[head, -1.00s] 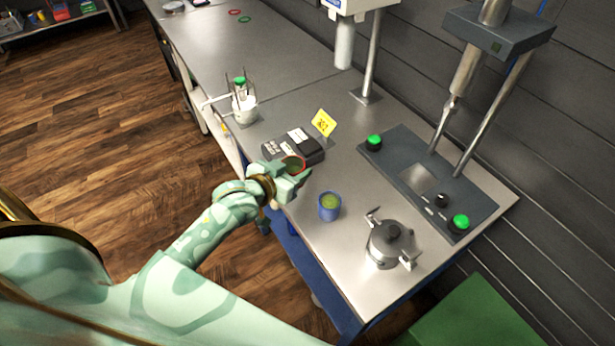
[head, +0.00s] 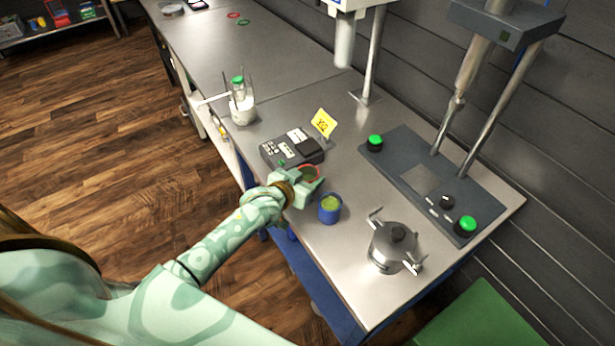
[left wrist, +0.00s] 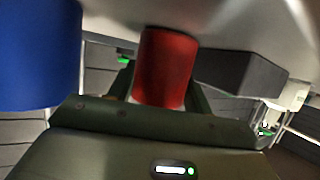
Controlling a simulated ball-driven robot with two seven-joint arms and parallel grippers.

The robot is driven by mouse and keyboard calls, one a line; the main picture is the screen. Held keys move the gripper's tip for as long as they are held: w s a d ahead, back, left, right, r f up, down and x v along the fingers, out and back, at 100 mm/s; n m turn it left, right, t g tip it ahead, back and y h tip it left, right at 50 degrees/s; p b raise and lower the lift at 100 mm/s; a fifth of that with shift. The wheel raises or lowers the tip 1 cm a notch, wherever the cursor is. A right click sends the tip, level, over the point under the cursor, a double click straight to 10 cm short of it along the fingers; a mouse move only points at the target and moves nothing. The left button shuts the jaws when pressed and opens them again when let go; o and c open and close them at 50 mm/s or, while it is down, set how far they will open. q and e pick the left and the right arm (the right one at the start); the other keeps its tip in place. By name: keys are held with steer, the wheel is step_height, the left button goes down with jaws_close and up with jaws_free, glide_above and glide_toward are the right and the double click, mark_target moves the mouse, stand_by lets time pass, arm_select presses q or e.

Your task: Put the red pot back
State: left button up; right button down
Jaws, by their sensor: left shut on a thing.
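The red pot (head: 312,169) is between the fingers of my left gripper (head: 308,178), with its red rim and dark greenish contents showing from above. In the left wrist view the red pot (left wrist: 165,65) stands between both fingers, its far end close to the grey tabletop; I cannot tell whether it touches. The gripper is shut on it, at the table's near edge. A blue pot (head: 330,212) with green contents stands just to the right, and it fills the left of the left wrist view (left wrist: 38,55). My right gripper is not in view.
A dark device (head: 292,149) with a yellow card (head: 323,122) sits just behind the gripper. A metal lidded vessel (head: 394,248) stands to the right, before a control panel (head: 420,185). A red ring (head: 234,15) and green ring (head: 243,22) lie on the clear far table.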

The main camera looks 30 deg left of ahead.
arm_select(q)
steer(key=o, duration=0.9)
steer(key=shift+f, duration=0.1)
steer(key=p+v, duration=0.3)
steer(key=v, duration=0.9)
